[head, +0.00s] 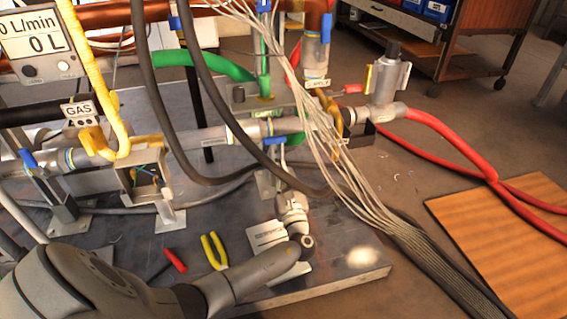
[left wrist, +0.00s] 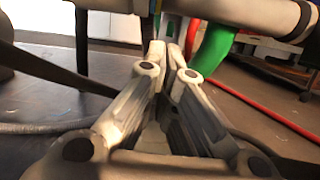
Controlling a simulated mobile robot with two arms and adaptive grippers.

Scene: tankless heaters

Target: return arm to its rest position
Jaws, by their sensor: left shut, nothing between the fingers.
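My left arm comes in from the lower left and reaches over the grey metal base plate (head: 345,265). My left gripper (head: 289,198) is small and partly blurred into the pipework in the head view, below the bundle of pale wires (head: 325,130). In the left wrist view its two fingers (left wrist: 164,50) come together at the tips, shut with nothing between them. A pale horizontal pipe (left wrist: 240,12) runs beyond and above the tips. A green pipe (left wrist: 213,52) stands just to their right. My right gripper is not in view.
Dark hoses (head: 163,110) and wires hang close around the gripper. A red-handled tool (head: 175,260) and yellow-handled pliers (head: 213,250) lie on the plate beside my forearm. Red hoses (head: 450,140) run right, near an orange-brown board (head: 510,235). A cart (head: 430,50) stands behind.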

